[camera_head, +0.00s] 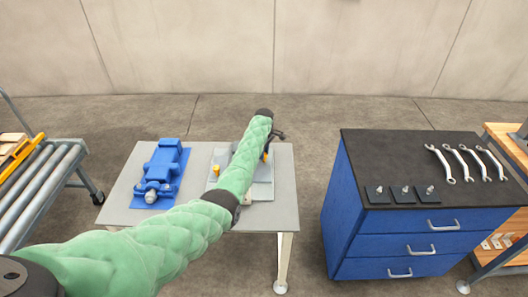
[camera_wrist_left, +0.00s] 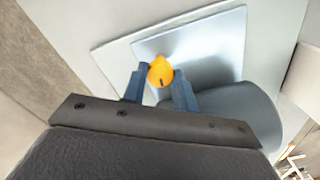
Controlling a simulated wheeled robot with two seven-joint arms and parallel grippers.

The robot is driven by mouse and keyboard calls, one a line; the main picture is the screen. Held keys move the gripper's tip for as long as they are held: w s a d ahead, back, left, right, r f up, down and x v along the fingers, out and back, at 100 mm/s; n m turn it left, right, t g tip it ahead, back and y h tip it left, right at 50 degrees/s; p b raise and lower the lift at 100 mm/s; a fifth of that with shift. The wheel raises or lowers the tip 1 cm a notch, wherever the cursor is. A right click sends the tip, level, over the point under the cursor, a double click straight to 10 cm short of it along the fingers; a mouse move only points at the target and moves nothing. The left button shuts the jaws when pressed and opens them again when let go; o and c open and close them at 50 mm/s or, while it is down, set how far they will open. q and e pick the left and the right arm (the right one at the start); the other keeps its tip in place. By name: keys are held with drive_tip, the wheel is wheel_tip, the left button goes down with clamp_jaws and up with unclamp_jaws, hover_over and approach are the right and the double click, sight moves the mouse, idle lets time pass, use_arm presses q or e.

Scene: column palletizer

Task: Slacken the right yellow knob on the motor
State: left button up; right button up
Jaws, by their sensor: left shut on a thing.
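The grey motor on its metal plate (camera_head: 262,190) sits on a light table and is largely hidden behind my left arm. Its right yellow knob (camera_head: 266,156) shows only as a sliver beside my left gripper (camera_head: 274,147). The left yellow knob (camera_head: 216,170) shows free on the other side of my arm. In the left wrist view the yellow knob (camera_wrist_left: 160,70) is between the two dark blue fingers of my left gripper (camera_wrist_left: 160,80), which are shut on it. The rounded grey motor body (camera_wrist_left: 240,112) lies close to the right finger. My right gripper is not in view.
A blue machine (camera_head: 163,172) stands on the left part of the table (camera_head: 125,205). A blue drawer cabinet (camera_head: 385,245) with several wrenches (camera_head: 463,162) stands to the right, with a floor gap between. A roller conveyor (camera_head: 45,178) is at far left.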

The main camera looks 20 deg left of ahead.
use_arm(q)
drive_tip(key=shift+n, duration=0.3)
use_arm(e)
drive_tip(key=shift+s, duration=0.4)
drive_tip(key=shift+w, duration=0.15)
use_arm(q)
drive_tip(key=o, duration=1)
drive_tip(key=shift+c, duration=0.2)
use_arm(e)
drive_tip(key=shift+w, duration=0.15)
use_arm(q)
drive_tip(key=shift+r, duration=0.25)
wheel_tip(320, 180, up, 6)
drive_tip(key=shift+f+b, duration=0.15)
drive_tip(key=shift+b, duration=1.05)
drive_tip(key=shift+r, duration=0.8)
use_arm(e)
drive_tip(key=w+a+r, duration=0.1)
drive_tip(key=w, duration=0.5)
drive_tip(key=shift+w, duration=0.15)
